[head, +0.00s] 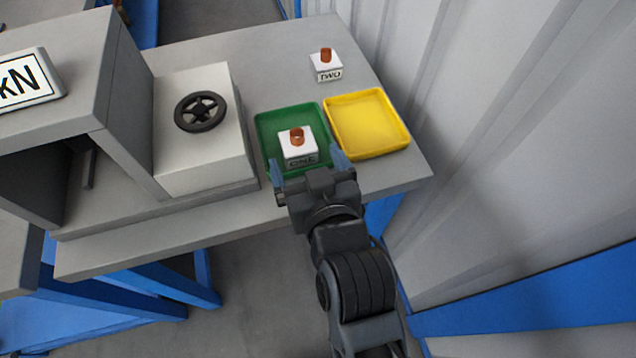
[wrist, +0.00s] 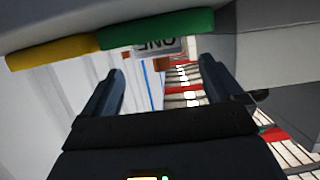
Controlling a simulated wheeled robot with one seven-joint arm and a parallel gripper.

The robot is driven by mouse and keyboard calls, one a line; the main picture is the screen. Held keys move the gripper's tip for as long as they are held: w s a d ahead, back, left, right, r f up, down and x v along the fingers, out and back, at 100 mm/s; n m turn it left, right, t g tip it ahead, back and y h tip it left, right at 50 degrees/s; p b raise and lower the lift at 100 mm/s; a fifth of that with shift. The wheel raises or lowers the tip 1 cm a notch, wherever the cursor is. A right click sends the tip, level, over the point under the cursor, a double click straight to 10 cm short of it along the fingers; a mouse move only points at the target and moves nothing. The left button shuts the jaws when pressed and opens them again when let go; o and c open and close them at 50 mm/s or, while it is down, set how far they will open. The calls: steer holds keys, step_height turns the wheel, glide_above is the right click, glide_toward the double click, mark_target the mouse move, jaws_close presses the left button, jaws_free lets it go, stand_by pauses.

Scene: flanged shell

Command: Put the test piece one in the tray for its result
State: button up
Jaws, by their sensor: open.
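Test piece one is a white block (head: 297,147) with a copper-coloured top and a label reading ONE. It sits upright in the green tray (head: 262,122), near its middle. My gripper (head: 307,166) is open at the tray's near side, its fingers spread wider than the block and apart from it. In the wrist view the open gripper (wrist: 162,70) shows empty, with the upside-down ONE label of the block (wrist: 158,46) beyond the fingers. The yellow tray (head: 367,125) is empty, right of the green one.
Another white block (head: 326,68), labelled TWO, stands behind the trays on the grey bench (head: 240,60). A grey machine with a black handwheel (head: 201,111) stands left of the green tray. A sign ending in kN (head: 28,78) is at far left. A ribbed wall (head: 490,120) rises at right.

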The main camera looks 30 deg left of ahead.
steer(key=v, duration=0.6)
steer(key=shift+s+d, duration=0.2)
steer(key=shift+d, duration=0.15)
steer(key=s+d+f+m+t+h, duration=0.2)
steer(key=s+d+m+h, duration=0.15)
steer(key=d, duration=0.75)
steer(key=s+d+f+m+t+h, duration=0.1)
steer(key=s+d+m+t+h, duration=0.3)
steer(key=d, duration=0.7)
steer(key=s+d+r+m+h, duration=0.1)
steer(key=s+d+r, duration=0.2)
steer(key=s+d, duration=0.3)
steer(key=s+d+r+m+h, duration=0.1)
steer(key=s+d+r+h, duration=0.1)
steer(key=s+d, duration=0.4)
steer(key=shift+s+d+r+g, duration=0.25)
steer(key=shift+s+r+g, duration=0.15)
steer(key=shift+s+r, duration=0.4)
steer(key=shift+w+m+h, duration=0.1)
steer(key=shift+m+h, duration=0.15)
steer(key=shift+r+p, duration=0.7)
steer(key=shift+r, duration=0.1)
